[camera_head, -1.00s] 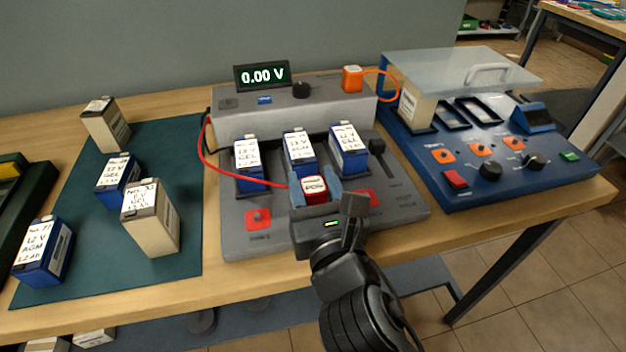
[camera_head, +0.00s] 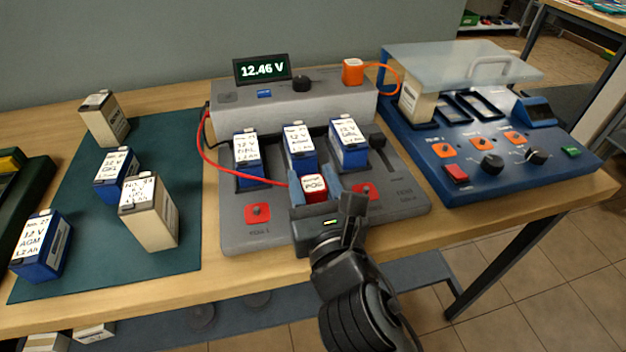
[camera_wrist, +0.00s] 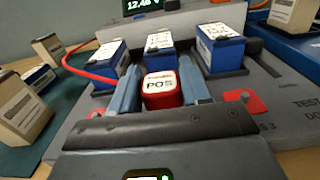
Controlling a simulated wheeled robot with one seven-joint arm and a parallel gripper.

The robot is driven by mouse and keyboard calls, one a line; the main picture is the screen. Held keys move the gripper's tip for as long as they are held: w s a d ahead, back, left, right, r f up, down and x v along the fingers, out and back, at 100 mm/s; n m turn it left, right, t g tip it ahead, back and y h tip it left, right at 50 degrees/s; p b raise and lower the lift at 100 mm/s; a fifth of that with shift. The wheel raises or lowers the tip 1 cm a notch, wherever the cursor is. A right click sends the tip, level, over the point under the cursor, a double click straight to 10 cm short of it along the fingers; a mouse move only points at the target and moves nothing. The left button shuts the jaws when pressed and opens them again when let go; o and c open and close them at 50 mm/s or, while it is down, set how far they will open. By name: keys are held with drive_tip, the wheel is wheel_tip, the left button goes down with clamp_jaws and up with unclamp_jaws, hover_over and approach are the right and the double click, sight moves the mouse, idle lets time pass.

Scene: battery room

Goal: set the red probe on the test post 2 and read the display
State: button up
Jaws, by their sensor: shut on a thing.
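My gripper (camera_head: 314,190) is shut on the red probe (camera_head: 315,195), a red block with a white top marked POS. The probe also shows between the blue fingers in the wrist view (camera_wrist: 161,90). It stands at the middle of the grey tester's front (camera_head: 245,235), between two red test posts, the left one (camera_head: 258,213) and the right one (camera_head: 364,191). The middle post is hidden beneath the probe. The display (camera_head: 262,69) reads 12.46 V. A red cable (camera_head: 225,172) runs from the probe to the tester's left side.
Three blue batteries (camera_head: 299,147) stand in the tester's slots. Several blue and cream batteries stand on the green mat (camera_head: 80,280) at left. An orange block (camera_head: 352,72) sits on the tester's back ledge. A blue device (camera_head: 480,185) with a clear lid stands at right.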

drive_tip(key=shift+f, duration=0.1)
drive_tip(key=o, duration=0.9)
drive_tip(key=b+v, duration=0.1)
drive_tip(key=v, duration=1)
idle(0.6)
